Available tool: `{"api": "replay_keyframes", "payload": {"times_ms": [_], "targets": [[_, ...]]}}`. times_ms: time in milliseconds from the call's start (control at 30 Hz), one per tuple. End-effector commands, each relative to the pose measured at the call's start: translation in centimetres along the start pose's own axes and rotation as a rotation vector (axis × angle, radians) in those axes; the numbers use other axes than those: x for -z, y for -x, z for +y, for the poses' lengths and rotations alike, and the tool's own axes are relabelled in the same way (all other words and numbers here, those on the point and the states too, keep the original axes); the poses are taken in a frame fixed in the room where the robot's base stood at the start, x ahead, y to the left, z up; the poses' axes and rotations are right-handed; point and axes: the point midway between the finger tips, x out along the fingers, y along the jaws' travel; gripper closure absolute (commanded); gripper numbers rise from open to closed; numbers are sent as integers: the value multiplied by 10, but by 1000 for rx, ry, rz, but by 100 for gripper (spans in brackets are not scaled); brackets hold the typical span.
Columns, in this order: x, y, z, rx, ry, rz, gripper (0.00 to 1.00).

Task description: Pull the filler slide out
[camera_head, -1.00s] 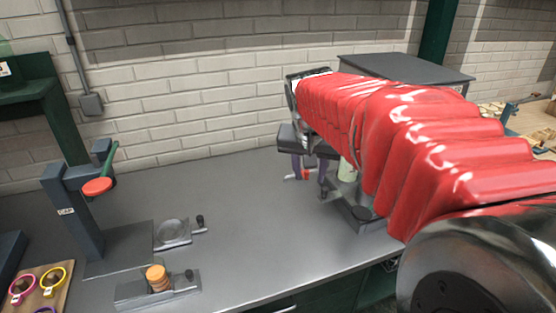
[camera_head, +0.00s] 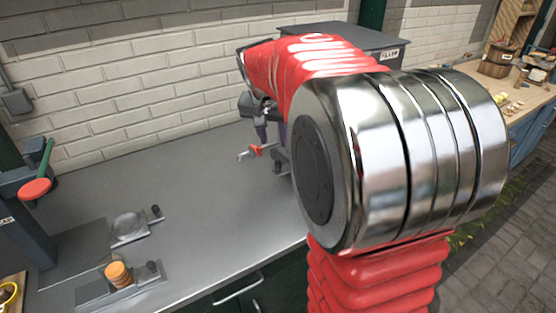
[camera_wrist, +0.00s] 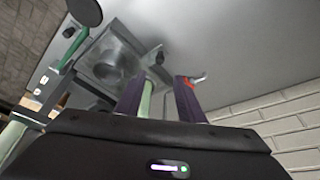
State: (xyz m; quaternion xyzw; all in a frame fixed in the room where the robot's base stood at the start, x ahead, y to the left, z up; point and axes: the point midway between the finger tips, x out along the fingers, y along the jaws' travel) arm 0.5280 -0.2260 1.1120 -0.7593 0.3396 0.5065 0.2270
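My gripper (camera_wrist: 158,80) has two purple fingers set apart in the wrist view, with nothing clearly held between them. A grey plate with a round recess, seemingly the filler slide (camera_wrist: 108,62), lies up and left of the fingertips. Its small dark knob (camera_wrist: 155,54) shows just beyond the gap, nearest the left finger; I cannot tell whether they touch. A green lever (camera_wrist: 72,50) with a dark disc (camera_wrist: 85,11) stands over that station. In the head view the fingers are partly seen behind my red arm, which hides the slide.
A labelled dark box (camera_head: 340,40) stands behind. The counter between is clear.

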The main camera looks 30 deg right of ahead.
Motion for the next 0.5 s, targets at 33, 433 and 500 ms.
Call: {"api": "replay_keyframes", "payload": {"times_ms": [33,433,500], "targets": [[-1,-7,0,-2,0,-3,65],[-2,-68,1,-3,1,-5,65],[-1,-79,1,-2,2,-4,65]]}}
